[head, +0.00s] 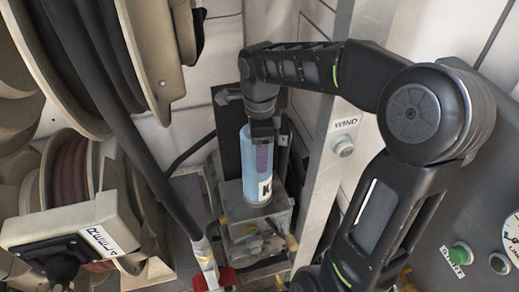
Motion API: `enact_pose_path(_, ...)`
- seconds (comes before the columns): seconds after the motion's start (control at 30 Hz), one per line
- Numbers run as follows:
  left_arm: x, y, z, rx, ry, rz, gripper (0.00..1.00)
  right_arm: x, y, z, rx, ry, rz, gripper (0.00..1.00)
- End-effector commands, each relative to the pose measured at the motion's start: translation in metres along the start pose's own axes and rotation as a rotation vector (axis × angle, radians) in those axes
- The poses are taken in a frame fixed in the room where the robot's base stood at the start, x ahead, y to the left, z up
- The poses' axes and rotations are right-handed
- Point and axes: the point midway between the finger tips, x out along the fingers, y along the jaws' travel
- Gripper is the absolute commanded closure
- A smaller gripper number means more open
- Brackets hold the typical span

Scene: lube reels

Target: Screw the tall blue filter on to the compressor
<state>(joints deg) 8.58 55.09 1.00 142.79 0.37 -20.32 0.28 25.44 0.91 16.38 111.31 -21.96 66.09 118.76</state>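The tall blue filter (247,170) stands upright near the middle of the head view, with part of a dark letter on a white label near its base. Its lower end meets the top of the grey compressor block (233,207); whether it is threaded in cannot be seen. My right gripper (265,135) comes down from above and is closed around the upper part of the filter. The gripper hides the filter's top, and the far finger's contact is hidden. My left gripper is not in view.
Large beige hose reels (147,45) fill the left side, and a thick black hose (150,155) runs down beside the compressor. A grey post with a WIND label (346,123) stands close on the right. A panel with a green button (460,254) is at the lower right.

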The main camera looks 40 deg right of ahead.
Motion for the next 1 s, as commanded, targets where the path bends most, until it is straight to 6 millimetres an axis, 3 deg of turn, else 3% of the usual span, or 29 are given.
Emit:
enact_pose_path(0.3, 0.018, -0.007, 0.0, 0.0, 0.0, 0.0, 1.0, 0.002, 0.002, 0.001, 0.373, 0.0, -0.002, 0.94)
enact_pose_path(0.77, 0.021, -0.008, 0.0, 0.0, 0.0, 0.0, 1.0, 0.001, 0.002, 0.0, 0.519, 0.001, -0.001, 0.94)
enact_pose_path(0.8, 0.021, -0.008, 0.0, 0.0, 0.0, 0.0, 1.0, 0.001, 0.002, 0.0, 0.519, 0.001, -0.001, 0.28)
enact_pose_path(1.0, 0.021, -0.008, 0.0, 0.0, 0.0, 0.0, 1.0, 0.001, 0.002, 0.0, 0.517, 0.001, -0.001, 0.11)
